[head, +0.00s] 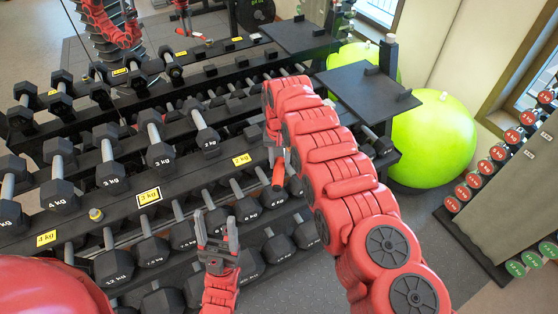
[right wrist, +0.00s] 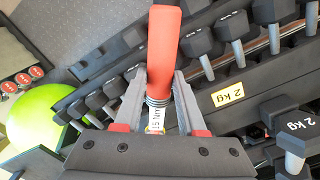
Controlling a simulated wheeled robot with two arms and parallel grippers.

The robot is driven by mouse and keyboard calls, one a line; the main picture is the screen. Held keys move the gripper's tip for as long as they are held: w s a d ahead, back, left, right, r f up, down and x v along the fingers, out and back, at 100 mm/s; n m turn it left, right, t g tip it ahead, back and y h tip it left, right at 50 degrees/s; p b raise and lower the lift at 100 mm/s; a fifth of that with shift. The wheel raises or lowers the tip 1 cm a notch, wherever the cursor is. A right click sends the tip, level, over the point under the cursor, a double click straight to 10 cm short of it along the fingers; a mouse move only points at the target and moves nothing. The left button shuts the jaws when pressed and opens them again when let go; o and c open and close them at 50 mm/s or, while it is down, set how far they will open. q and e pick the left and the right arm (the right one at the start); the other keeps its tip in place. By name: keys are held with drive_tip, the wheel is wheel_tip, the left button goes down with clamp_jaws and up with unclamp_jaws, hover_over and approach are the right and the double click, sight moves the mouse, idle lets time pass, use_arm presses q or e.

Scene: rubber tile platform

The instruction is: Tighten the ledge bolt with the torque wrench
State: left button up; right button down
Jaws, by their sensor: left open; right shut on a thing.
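The torque wrench shows a red handle (head: 279,172) beside my right forearm. In the right wrist view its red grip (right wrist: 165,45) leads to a dark banded collar and a pale marked scale. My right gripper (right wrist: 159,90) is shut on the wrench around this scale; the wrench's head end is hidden. In the head view my right gripper is mostly covered by my arm. A small yellow bolt (head: 96,214) stands on the rack's front ledge at the left, well apart from the wrench. My left gripper (head: 216,222) is open and empty before the lower dumbbells, right of the bolt.
Black rack shelves hold several dumbbells (head: 160,150), with yellow weight labels (head: 149,196) on the ledge edges. A flat black bench-like pad (head: 365,88) and a green ball (head: 433,140) stand at the right. Grey floor (head: 415,220) is clear right of my arm.

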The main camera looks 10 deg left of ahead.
drive_tip(key=shift+r+b, duration=0.35)
drive_tip(key=shift+r, duration=0.05)
idle(0.8)
drive_tip(key=shift+b, duration=0.3)
drive_tip(key=shift+r, duration=0.3)
idle(0.7)
drive_tip(key=shift+a+r+b, duration=0.1)
drive_tip(key=shift+r+b, duration=0.3)
drive_tip(key=shift+b, duration=0.35)
idle(0.8)
drive_tip(key=shift+r, duration=0.15)
drive_tip(key=shift+r, duration=1.9)
